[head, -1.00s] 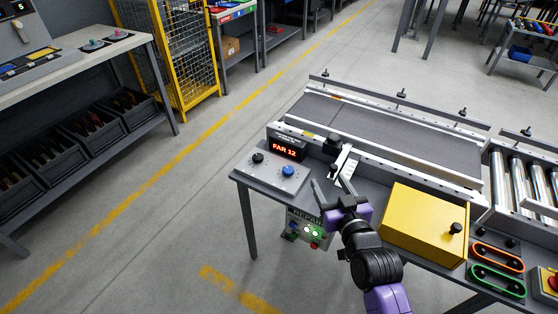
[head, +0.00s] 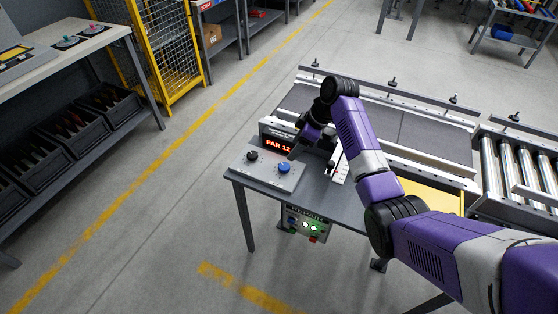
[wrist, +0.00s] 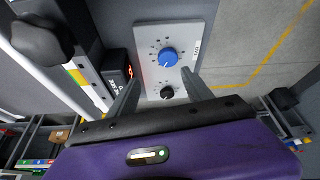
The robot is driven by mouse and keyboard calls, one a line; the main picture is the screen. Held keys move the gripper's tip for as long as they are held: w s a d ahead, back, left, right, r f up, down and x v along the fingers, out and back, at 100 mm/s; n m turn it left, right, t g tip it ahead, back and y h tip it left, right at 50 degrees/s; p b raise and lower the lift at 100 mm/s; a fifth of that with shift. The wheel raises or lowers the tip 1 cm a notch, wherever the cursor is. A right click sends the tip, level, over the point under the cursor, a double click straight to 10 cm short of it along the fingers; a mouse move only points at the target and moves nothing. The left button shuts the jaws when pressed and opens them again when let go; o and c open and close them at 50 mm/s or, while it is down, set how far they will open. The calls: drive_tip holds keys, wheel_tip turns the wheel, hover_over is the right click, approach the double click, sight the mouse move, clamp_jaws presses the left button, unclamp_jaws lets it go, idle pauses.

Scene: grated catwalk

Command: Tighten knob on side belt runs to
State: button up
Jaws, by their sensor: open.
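A grey panel (head: 262,180) at the left end of the bench carries a black knob (head: 252,156) and a blue knob (head: 284,167). Both also show in the wrist view, blue (wrist: 168,57) beyond black (wrist: 167,92). A display (head: 278,144) behind the panel reads "FAR 12" in red. My gripper (wrist: 160,82) is open and empty, above the panel; in the wrist view its fingers flank the black knob, contact not visible. Several small black knobs stand along the belt's far rail, such as one at its left end (head: 315,63). A large dark knob (wrist: 42,37) shows at the wrist view's upper left.
The grey conveyor belt (head: 420,135) lies behind the bench, with rollers (head: 520,165) to its right. My arm covers much of the yellow box (head: 432,196). A box with lit buttons (head: 308,224) hangs under the bench's front edge.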

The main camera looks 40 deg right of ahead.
sight(285, 166)
drive_tip(key=shift+n+g, duration=0.3)
drive_tip(key=shift+n, duration=0.2)
drive_tip(key=x, duration=0.5)
drive_tip(key=s+a+x, duration=0.1)
drive_tip(key=x, duration=0.1)
drive_tip(key=shift+a+f, duration=0.15)
drive_tip(key=shift+f, duration=0.25)
clamp_jaws()
